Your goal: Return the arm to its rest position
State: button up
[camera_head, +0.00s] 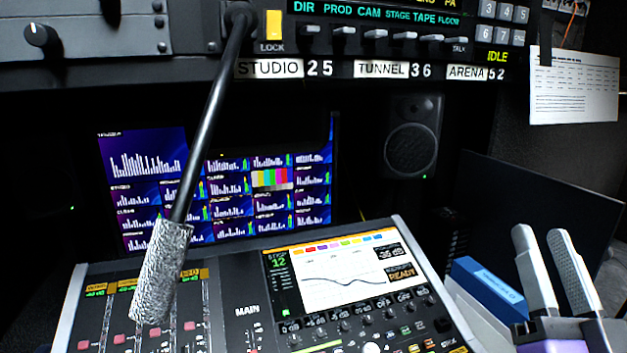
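My gripper (543,236) is at the lower right of the head view, with its two pale grey fingers pointing up. A narrow gap shows between the fingers, so it is open, and I see nothing between them. A mauve part of my gripper shows at the bottom below the fingers. The rest of my arm is out of view. The fingers stand to the right of the mixing console and overlap a blue box in the picture.
A mixing console (247,313) with a lit screen fills the lower middle. A black gooseneck (210,120) with a silvery end (163,272) hangs over it from the upper panel. A blue box (487,284) lies beside my gripper. A dark panel (540,200) stands behind.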

jog(key=s+a+f+n+g, duration=0.1)
jog(key=s+a+f+g, duration=0.1)
jog(key=s+f, duration=0.55)
jog(key=s+a+f+g, duration=0.1)
jog(key=s+f, duration=0.3)
jog(key=f, duration=0.6)
jog(key=s+a+f+n+g+y, duration=0.1)
jog(key=s+a+f+g, duration=0.1)
jog(key=s+f, duration=0.5)
jog(key=s+a+f+n+g+y, duration=0.1)
jog(key=s+a+f+g, duration=0.1)
jog(key=s+f+g, duration=0.2)
jog(key=s+f, duration=0.3)
jog(key=s, duration=0.5)
jog(key=shift+s+g+y, duration=0.3)
jog(key=shift+s, duration=0.1)
jog(key=shift+f, duration=0.1)
